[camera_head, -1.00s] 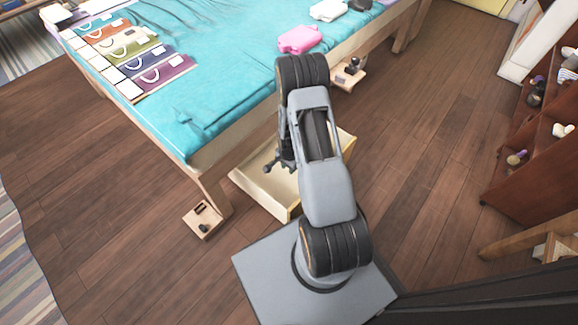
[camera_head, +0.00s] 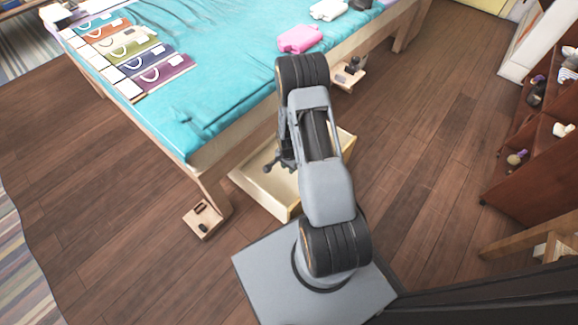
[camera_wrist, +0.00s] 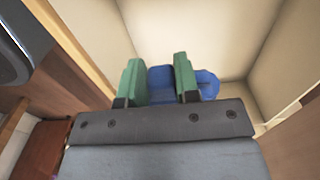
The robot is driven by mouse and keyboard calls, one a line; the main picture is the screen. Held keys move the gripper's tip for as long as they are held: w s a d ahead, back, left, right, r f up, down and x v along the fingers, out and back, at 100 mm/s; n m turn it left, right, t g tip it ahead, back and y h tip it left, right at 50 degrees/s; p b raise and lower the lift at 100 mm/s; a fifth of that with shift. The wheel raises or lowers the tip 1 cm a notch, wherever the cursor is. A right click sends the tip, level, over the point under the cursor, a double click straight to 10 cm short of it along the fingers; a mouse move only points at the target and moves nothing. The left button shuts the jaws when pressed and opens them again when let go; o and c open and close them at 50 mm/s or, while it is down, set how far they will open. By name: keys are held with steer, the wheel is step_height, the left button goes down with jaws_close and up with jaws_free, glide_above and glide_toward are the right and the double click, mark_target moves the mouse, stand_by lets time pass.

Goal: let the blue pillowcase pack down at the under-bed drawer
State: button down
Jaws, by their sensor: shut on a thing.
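The blue pillowcase pack (camera_wrist: 207,84) is in the wrist view, between and beyond the two green fingers of my gripper (camera_wrist: 159,84). The gripper is shut on it. The pack is inside or just above the pale under-bed drawer, whose floor and walls (camera_wrist: 200,35) surround it; I cannot tell if it touches the floor. In the head view the drawer (camera_head: 262,183) stands pulled out below the bed's edge. My arm covers part of the drawer there, and the pack is hidden.
The bed with a turquoise cover (camera_head: 215,70) stands above the drawer. On it lie a pink pack (camera_head: 299,39) and a row of coloured folders (camera_head: 130,50). A brown shelf (camera_head: 535,150) with shoes stands at the right. Wooden floor is clear between.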

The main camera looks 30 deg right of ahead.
step_height(320, 180, down, 8)
steer(key=b, duration=0.6)
stand_by(2.5)
steer(key=shift+f+b, duration=0.35)
steer(key=shift+f, duration=4.5)
